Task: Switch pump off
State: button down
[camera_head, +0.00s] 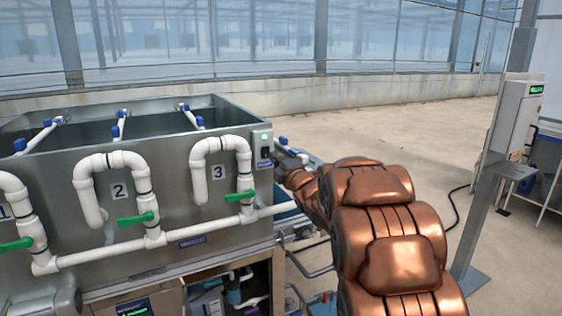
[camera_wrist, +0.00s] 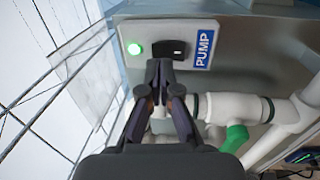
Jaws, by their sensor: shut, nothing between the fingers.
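The pump switch box (camera_head: 263,149) is a small light panel on the tank's front right corner. In the wrist view it carries a lit green lamp (camera_wrist: 134,49), a black rocker switch (camera_wrist: 170,49) and a blue PUMP label (camera_wrist: 205,48). My gripper (camera_wrist: 159,66) is shut and empty, its fingertips just below the black switch in that view. Whether they touch it I cannot tell. In the head view my copper-coloured arm reaches to the box from the right, and the gripper (camera_head: 283,160) is partly hidden.
The metal tank (camera_head: 150,215) has white pipes with green valve handles (camera_head: 240,196) and number labels 1, 2 and 3. A white pipe with a green handle (camera_wrist: 235,137) runs close right of my gripper. A post (camera_head: 487,180) with a control box stands at right. The floor behind is clear.

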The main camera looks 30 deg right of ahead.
aim_at(268, 149)
jog(key=w, duration=0.2)
jog(key=shift+w+r+p, duration=0.3)
jog(key=shift+p, duration=0.1)
jog(key=shift+w+f, duration=0.1)
jog(key=shift+w, duration=0.4)
jog(key=shift+d, duration=0.1)
